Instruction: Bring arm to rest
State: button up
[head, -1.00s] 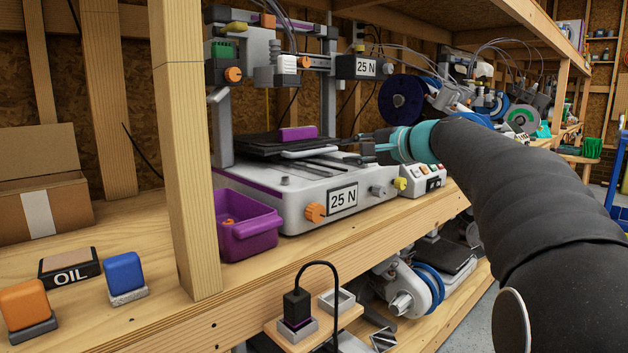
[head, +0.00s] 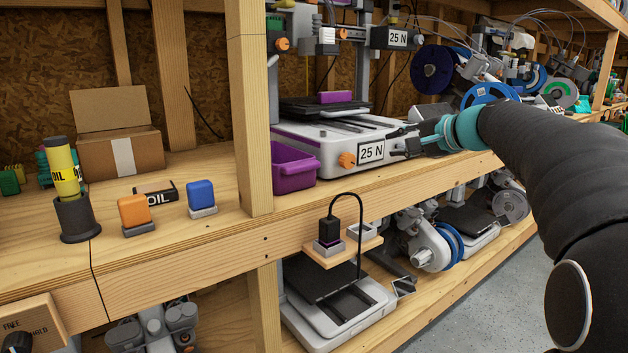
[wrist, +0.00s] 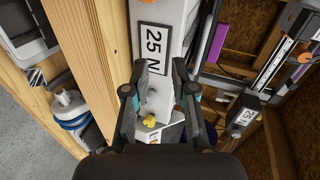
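My gripper (head: 402,148) is at the end of my dark-sleeved arm, which reaches in from the right in the head view. It is in front of the printer (head: 335,148) labelled 25 N. In the wrist view, my gripper (wrist: 161,88) has its two fingers apart with nothing held between them. A purple block (head: 334,97) lies on the printer's dark bed.
A purple bin (head: 291,168) stands beside the printer, behind a wooden post (head: 249,105). Orange (head: 134,210) and blue (head: 201,194) blocks, a yellow oil bottle (head: 64,168) and a cardboard box (head: 125,150) are on the bench at left. Grey floor (head: 490,295) is open at lower right.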

jog(key=s+f+n+g+h, duration=0.35)
jog(key=s+f, duration=0.85)
jog(key=f, duration=0.4)
jog(key=s+a+f+n+g+h, duration=0.1)
jog(key=s+f, duration=0.4)
jog(key=s, duration=0.8)
jog(key=s+a+f+n+g+h, duration=0.1)
jog(key=s+f+n+h, duration=0.2)
jog(key=s, duration=0.9)
jog(key=shift+s+a+f+n, duration=0.35)
jog(key=shift+s+f+n, duration=0.05)
jog(key=shift+f+n, duration=0.8)
